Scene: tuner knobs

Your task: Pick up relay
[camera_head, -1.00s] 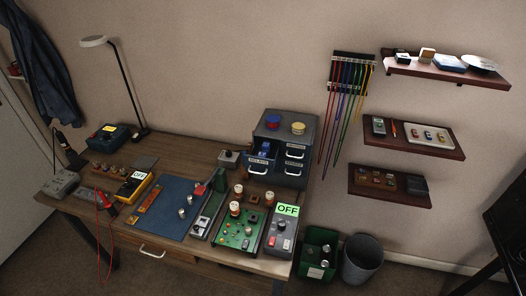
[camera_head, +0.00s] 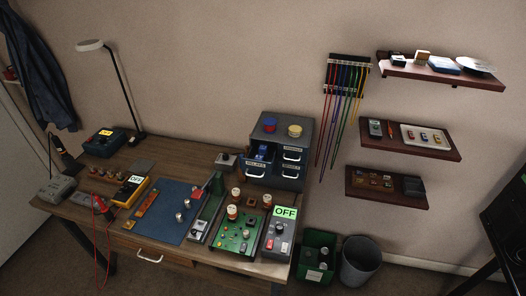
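A grey drawer cabinet (camera_head: 270,134) stands at the back right of the workbench. Its upper left drawer (camera_head: 255,163), with a label that seems to read RELAYS, is pulled out. Blue items (camera_head: 262,150) show inside this drawer; they may be relays, but they are too small to tell apart. Neither of my grippers is in view, so whether they are open or shut does not show.
The workbench holds a blue mat (camera_head: 165,208), a green circuit board (camera_head: 238,234) and a grey box with a green OFF display (camera_head: 285,212). Wall shelves (camera_head: 440,152) hang at the right. A green bin (camera_head: 316,252) and a grey bin (camera_head: 361,262) stand beside the bench.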

